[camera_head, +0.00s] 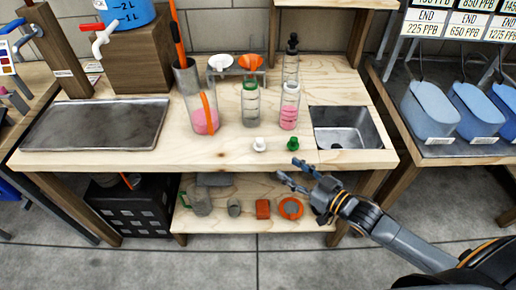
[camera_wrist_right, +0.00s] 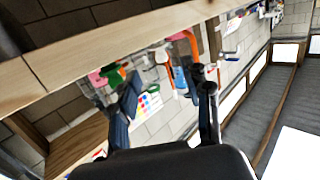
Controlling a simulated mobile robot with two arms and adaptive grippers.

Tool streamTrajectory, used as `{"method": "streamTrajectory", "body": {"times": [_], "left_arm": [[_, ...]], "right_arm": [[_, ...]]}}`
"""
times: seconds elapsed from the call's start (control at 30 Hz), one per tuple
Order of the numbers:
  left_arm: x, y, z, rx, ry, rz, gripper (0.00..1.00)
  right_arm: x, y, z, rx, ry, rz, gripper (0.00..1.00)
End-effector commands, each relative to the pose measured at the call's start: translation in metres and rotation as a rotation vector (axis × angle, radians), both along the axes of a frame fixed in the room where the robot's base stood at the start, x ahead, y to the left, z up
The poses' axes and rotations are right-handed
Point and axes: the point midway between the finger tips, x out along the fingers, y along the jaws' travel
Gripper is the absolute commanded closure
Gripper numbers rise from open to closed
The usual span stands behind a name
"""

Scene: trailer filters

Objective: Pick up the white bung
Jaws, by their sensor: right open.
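The white bung (camera_head: 260,144) stands on the wooden worktop near its front edge, in the head view. A green bung (camera_head: 293,144) stands just to its right. My right gripper (camera_head: 286,169) is open and empty, in front of the worktop's front edge and to the lower right of the white bung, apart from it. In the right wrist view its two spread fingers (camera_wrist_right: 168,92) have nothing between them that they touch. A green thing (camera_wrist_right: 112,76) shows beyond the left finger there; I cannot pick out the white bung in that view. My left gripper is not in view.
Behind the bungs stand a cylinder with a green collar (camera_head: 250,105) and one with pink liquid (camera_head: 289,108). A tall jar (camera_head: 203,112) holds an orange-handled tool. A steel sink (camera_head: 345,128) lies right, a metal tray (camera_head: 95,125) left. The front edge between is mostly clear.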

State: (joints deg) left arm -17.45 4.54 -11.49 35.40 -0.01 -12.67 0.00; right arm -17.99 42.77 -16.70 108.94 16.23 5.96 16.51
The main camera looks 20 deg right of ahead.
Motion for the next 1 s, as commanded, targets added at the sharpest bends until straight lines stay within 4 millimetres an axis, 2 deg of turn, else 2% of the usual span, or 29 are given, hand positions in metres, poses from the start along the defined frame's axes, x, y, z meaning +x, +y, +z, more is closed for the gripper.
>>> {"method": "streamTrajectory", "body": {"times": [0.17,0.27,0.6,1.0], "left_arm": [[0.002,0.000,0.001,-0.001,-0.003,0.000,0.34],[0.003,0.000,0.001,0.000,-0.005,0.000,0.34],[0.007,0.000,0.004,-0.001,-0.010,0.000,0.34],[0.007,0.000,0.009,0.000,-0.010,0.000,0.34]], "right_arm": [[0.005,-0.012,0.010,0.028,-0.058,0.024,0.52],[0.011,-0.011,0.013,0.038,-0.075,0.029,0.52],[0.064,0.018,0.011,0.039,-0.076,0.028,0.52],[0.097,0.041,0.009,0.039,-0.074,0.029,0.52]]}}
